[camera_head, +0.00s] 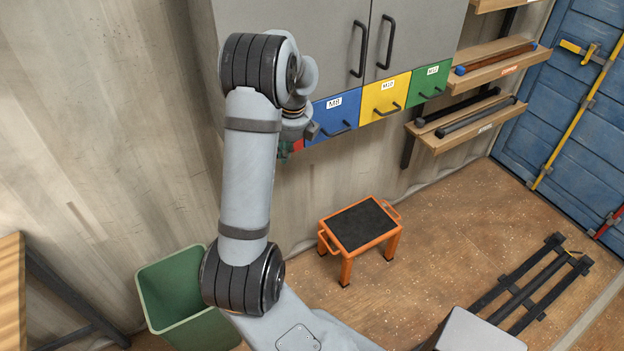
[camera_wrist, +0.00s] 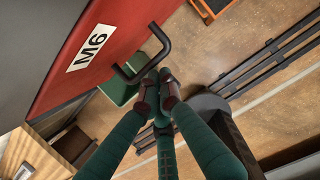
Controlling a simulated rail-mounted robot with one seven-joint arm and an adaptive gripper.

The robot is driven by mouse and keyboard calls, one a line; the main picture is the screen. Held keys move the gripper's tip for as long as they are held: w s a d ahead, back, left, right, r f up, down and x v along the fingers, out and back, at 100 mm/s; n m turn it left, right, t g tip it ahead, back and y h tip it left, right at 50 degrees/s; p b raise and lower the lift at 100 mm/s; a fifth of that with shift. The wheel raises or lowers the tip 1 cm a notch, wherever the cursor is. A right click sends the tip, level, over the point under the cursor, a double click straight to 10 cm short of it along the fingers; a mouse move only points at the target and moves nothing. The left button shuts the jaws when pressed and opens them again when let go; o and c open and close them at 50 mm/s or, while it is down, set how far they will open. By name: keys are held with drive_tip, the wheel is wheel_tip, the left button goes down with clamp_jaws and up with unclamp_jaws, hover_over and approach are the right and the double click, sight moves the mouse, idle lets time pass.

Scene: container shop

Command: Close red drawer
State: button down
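The red drawer (camera_wrist: 105,30) fills the upper left of the wrist view. Its front carries a white M6 label and a black bar handle (camera_wrist: 151,62). In the head view only a sliver of red (camera_head: 298,146) shows beside my wrist; my arm hides the rest. I cannot tell how far the drawer stands out. My gripper (camera_wrist: 159,88) has dark green fingers with reddish-brown pads. Contact with the handle is unclear, and I cannot tell how far the fingers are open.
Blue (camera_head: 333,115), yellow (camera_head: 386,97) and green (camera_head: 430,82) drawers sit in a row under the grey cabinet (camera_head: 420,35). An orange step stool (camera_head: 347,268) and a green bin (camera_head: 165,320) stand on the floor. Wall shelves (camera_head: 485,125) hold bars at right.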

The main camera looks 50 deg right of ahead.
drive_tip(key=s+a+r+b, duration=0.1)
drive_tip(key=s+a+r, duration=0.1)
drive_tip(key=s+r, duration=0.4)
wheel_tip(320, 180, up, 4)
drive_tip(key=shift+a+r+b, duration=0.2)
drive_tip(key=shift+a+b, duration=0.15)
drive_tip(key=shift+f, duration=0.1)
drive_tip(key=w+d+f+p, duration=0.1)
drive_tip(key=w+d+f, duration=0.1)
drive_tip(key=w+f, duration=0.4)
wheel_tip(320, 180, down, 4)
drive_tip(key=shift+d+f+p, duration=0.1)
drive_tip(key=shift+d+p, duration=0.25)
drive_tip(key=shift+p, duration=0.05)
drive_tip(key=shift+s, duration=0.15)
